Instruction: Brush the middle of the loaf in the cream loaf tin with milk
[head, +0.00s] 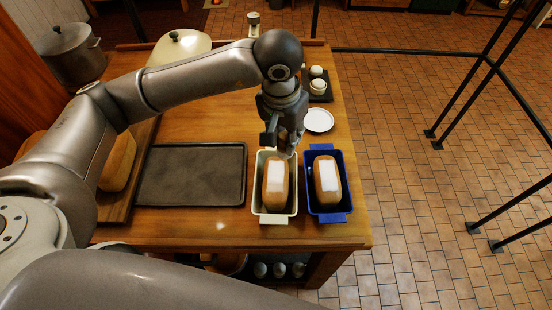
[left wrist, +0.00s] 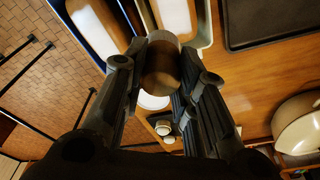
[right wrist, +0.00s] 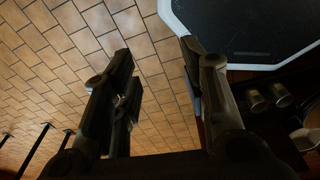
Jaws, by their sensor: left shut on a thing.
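The cream loaf tin (head: 261,213) stands near the table's right end, holding a brown loaf (head: 266,187) with a white rectangular patch (head: 278,176) on top. The blue loaf tin (head: 327,214) beside it holds a similar loaf (head: 329,200) with a white patch. My left gripper (head: 286,140) is above the far end of the cream tin. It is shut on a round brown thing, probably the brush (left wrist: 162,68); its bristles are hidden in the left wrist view. I cannot tell whether it touches the loaf. My right gripper (right wrist: 158,60) is open and empty, with floor tiles behind it.
A white saucer (head: 319,120) lies behind the blue tin. A dark tray (head: 321,96) with small white-topped things is farther back. A black baking tray (head: 190,175) lies left of the cream tin. A big pot (head: 69,52) stands back left.

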